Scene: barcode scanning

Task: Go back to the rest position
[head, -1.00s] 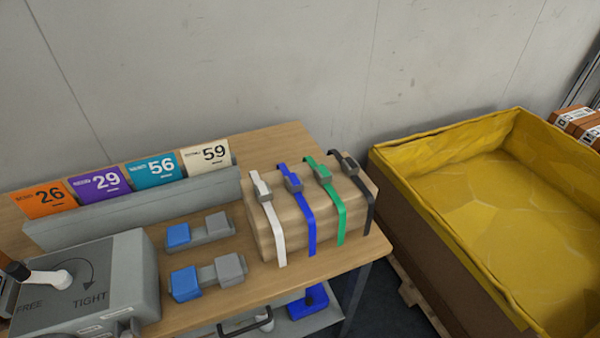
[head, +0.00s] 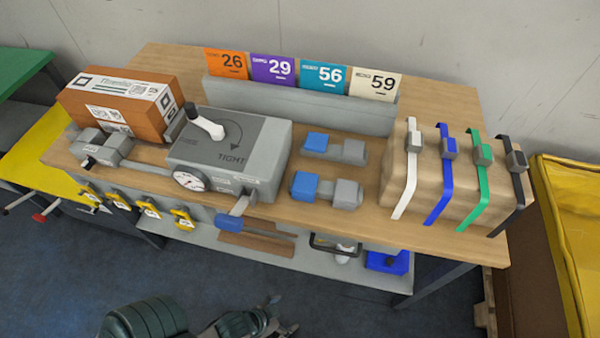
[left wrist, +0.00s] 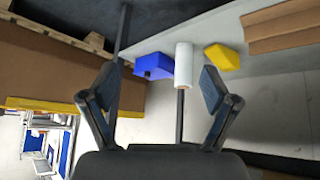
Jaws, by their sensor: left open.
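My left gripper (head: 245,322) shows at the bottom edge of the head view, in front of the workbench (head: 455,238) and apart from it. In the left wrist view my left gripper (left wrist: 160,82) has its two fingers spread wide, with nothing held between them. Beyond the fingers, a white roll (left wrist: 184,62), a blue object (left wrist: 153,66) and a yellow object (left wrist: 222,57) show on the bench's lower shelf. My right gripper is in neither view.
On the bench stand a boxed carton (head: 120,98), a grey clamp device (head: 232,145), number cards (head: 322,76) and a strapped box (head: 400,165). A yellow-lined bin (head: 570,215) is at the right. The dark floor (head: 330,300) before the bench looks clear.

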